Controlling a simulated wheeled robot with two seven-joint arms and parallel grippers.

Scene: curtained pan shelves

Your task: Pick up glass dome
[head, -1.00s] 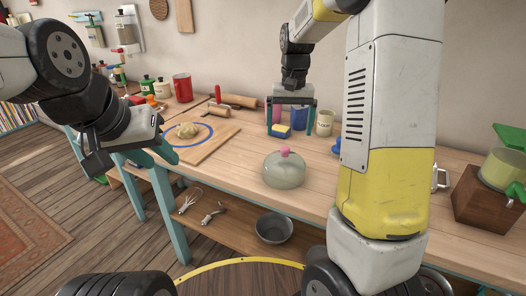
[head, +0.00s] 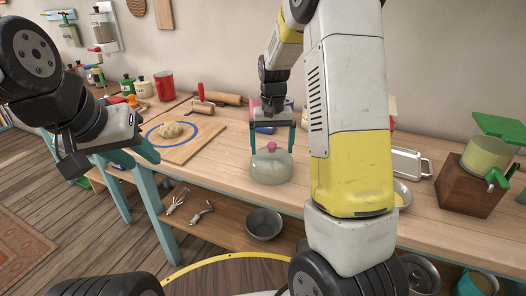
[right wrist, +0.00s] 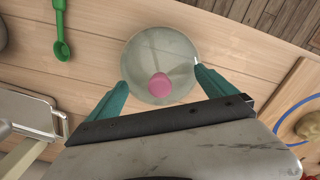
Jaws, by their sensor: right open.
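The glass dome (head: 270,172) is a clear, rounded cover with a pink knob (head: 265,147) on top. It stands upright on the wooden worktop near the front edge. My right gripper (head: 271,148) is open above it, fingers pointing down on either side of the knob. In the right wrist view the dome (right wrist: 150,55) lies ahead of the fingertips, and the pink knob (right wrist: 159,85) sits between the teal fingers (right wrist: 160,79). I cannot tell whether the fingers touch the glass. My left gripper (head: 138,153) is held out at the left, away from the dome; its opening is unclear.
Left of the dome are a cutting board (head: 193,146) with dough (head: 172,130) and a rolling pin (head: 205,109). To the right are a metal tray (head: 407,163) and a wooden box (head: 465,190) with a green-lidded jar. A metal bowl (head: 264,224) sits on the lower shelf.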

